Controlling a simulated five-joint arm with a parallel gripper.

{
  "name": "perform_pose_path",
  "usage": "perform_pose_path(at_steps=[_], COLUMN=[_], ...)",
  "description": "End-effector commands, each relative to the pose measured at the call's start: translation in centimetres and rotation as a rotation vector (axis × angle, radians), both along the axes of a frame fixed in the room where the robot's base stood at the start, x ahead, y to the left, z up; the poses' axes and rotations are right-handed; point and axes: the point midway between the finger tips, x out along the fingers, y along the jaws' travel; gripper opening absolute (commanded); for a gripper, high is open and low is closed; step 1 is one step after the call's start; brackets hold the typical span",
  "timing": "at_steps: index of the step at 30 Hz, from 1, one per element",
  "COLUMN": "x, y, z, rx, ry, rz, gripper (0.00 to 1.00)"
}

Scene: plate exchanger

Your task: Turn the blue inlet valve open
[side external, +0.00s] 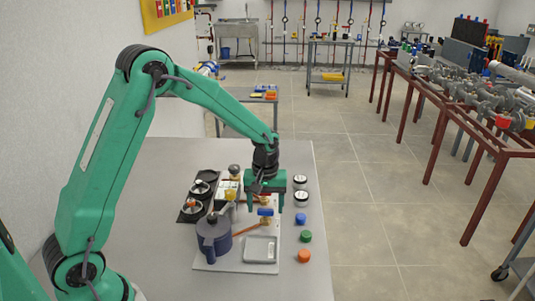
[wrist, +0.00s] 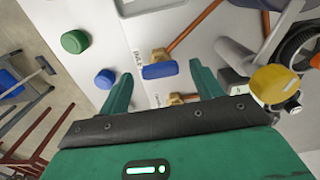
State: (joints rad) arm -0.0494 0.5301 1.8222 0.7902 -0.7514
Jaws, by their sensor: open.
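The blue inlet valve handle (side external: 265,211) sits on a brass fitting on the copper pipe (side external: 247,230), just below my gripper (side external: 265,205) in the side view. In the wrist view the blue handle (wrist: 160,70) is a short flat bar lying roughly across the pipe, beside a printed label. My gripper (wrist: 160,74) is open there, with one green finger on each side of the handle. The fingers look apart from it, and nothing is held. How far the fingertips are above the handle is hard to tell.
A dark blue-grey pot (side external: 214,240) stands left of the valve. A grey tray (side external: 261,250) lies in front. Blue (side external: 300,219), green (side external: 305,236) and orange (side external: 303,256) caps stand at the right. A yellow handle (wrist: 275,85) is near my right finger.

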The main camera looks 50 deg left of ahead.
Motion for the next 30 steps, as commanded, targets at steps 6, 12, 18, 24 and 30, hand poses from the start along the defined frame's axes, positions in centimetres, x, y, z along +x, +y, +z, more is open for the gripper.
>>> perform_pose_path(at_steps=[6,12,18,24,30], x=[0.1,0.1,0.1,0.0,0.0], y=[0.0,0.0,0.0,0.0,0.0], z=[2.2,4.9,6.8,7.4,7.4], rx=[0.0,0.0,0.0,0.0,0.0], ry=[-0.004,-0.006,-0.003,-0.001,-0.001], rz=[0.0,0.0,0.001,0.001,0.001], gripper=[0.65,0.65,0.65,0.65,0.65])
